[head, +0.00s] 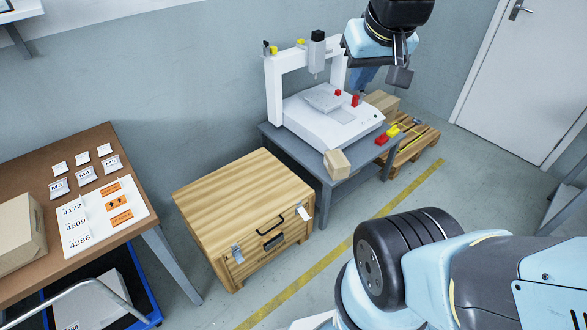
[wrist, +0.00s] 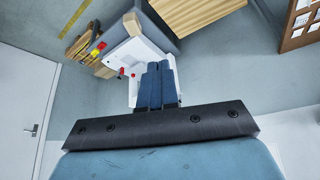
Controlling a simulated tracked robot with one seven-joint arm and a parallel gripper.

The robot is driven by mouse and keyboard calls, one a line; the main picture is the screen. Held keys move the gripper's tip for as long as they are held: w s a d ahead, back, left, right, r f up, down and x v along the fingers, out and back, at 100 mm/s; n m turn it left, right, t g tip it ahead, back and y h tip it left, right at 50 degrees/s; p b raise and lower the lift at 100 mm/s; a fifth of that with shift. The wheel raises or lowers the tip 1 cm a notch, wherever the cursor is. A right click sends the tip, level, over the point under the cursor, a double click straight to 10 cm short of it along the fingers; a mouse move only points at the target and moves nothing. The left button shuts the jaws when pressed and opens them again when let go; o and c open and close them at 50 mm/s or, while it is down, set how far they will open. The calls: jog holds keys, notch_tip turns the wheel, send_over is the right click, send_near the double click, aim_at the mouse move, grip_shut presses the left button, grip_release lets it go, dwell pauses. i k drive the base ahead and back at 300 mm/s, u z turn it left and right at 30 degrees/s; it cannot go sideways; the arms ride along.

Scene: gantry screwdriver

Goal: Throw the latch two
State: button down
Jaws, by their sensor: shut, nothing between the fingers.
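The wooden chest (head: 240,190) stands on the floor in the middle of the head view, its lid closed. A grey metal latch (head: 237,254) sits at the left of its front. A pale tag-like piece (head: 304,213) is at the right of the front; whether a second latch is there is too small to tell. No latch number is readable. My gripper (head: 366,76) is shut and empty, high above the white gantry machine, well away from the chest. Its blue fingers (wrist: 158,85) are together in the wrist view, which also shows part of the chest (wrist: 205,15).
The gantry machine (head: 330,118) stands on a grey table (head: 325,178) with a small box (head: 337,164) at its edge. A brown table (head: 90,150) with packets and a label sheet is at left. A pallet (head: 415,145) is behind; floor in front is free.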

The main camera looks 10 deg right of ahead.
aim_at(302, 211)
jog(key=z, duration=0.15)
jog(key=i, duration=0.15)
jog(key=u, duration=3.25)
jog(key=i, duration=0.3)
jog(key=z, duration=3.95)
jog(key=k, duration=0.1)
jog(key=u, duration=1.05)
